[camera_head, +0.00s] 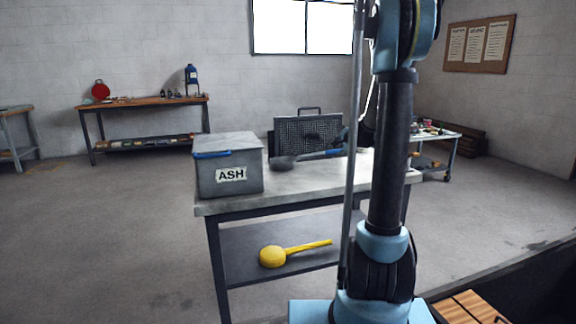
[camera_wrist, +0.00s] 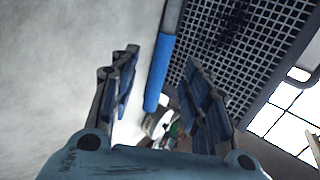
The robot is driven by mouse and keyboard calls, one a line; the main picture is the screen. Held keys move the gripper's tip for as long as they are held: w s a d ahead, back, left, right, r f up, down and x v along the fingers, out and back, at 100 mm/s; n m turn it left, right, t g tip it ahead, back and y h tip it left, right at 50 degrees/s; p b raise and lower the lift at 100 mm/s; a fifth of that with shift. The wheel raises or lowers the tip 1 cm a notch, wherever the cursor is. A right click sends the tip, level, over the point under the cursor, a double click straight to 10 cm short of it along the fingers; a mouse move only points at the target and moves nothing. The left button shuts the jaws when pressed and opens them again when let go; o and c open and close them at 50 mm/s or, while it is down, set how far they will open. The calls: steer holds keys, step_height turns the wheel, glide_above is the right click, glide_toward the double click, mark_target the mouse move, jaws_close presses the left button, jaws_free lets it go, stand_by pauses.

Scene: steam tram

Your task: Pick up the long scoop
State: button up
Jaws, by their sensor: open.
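The long scoop (camera_head: 285,163) lies on the workbench top, with a dark bowl to the left and a blue handle reaching right toward my arm. In the wrist view its blue handle (camera_wrist: 158,75) runs between the two fingers, with a grey shaft above. My gripper (camera_wrist: 160,68) is open, one finger on each side of the handle as seen there; I see no clear contact. In the head view the gripper is small and dark near the handle's right end, partly hidden by my arm. The scoop's bowl is not in the wrist view.
A grey ASH box (camera_head: 230,176) with a blue-handled lid stands at the bench's left. A perforated panel (camera_head: 308,130) stands upright behind the scoop and also shows in the wrist view (camera_wrist: 235,45). A yellow ladle (camera_head: 273,257) lies on the lower shelf.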

mark_target(332, 151)
steer(key=shift+x, duration=3.5)
steer(key=shift+r, duration=0.15)
steer(key=shift+c, duration=0.6)
jaws_close()
